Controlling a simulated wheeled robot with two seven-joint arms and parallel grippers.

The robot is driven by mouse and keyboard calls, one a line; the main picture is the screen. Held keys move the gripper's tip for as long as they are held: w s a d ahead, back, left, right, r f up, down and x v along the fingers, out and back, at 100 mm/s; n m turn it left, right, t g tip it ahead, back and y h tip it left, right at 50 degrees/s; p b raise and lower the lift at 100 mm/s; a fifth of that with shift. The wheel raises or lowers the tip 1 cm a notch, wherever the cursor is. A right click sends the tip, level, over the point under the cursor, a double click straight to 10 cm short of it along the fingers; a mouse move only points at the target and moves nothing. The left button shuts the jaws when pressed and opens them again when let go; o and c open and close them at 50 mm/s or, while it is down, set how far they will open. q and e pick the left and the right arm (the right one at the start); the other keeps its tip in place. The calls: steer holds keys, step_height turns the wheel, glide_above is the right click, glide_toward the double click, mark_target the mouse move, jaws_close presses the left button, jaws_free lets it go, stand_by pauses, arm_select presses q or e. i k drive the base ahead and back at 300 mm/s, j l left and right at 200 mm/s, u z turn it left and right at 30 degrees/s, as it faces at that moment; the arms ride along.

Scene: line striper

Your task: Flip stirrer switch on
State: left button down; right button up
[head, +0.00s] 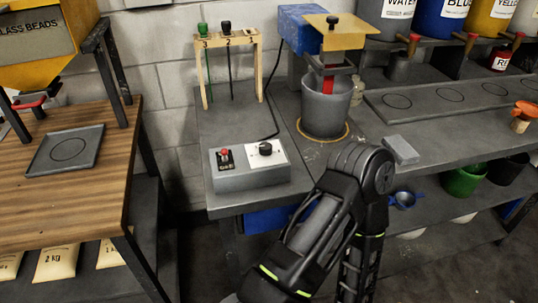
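The stirrer's grey control box (250,177) sits on the grey bench near its front left corner. On its left is a small red-topped switch (225,157) on a black plate with a label; its position is too small to tell. On its right is a black knob (265,148) on a white plate. A cable runs from the box up to the stirrer, with its blue housing (303,27) and red shaft (328,84) over a grey bucket (326,106). Neither gripper shows; only a black arm of mine rises in front of the bench, right of the box.
A wooden rack (229,40) with several numbered handles stands behind the box. A small grey block (401,150) lies at the bench edge. A wooden table (60,185) with a square tray (66,150) is at left, with a gap between it and the bench.

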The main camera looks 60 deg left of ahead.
mark_target(224, 151)
steer(key=u, duration=2.15)
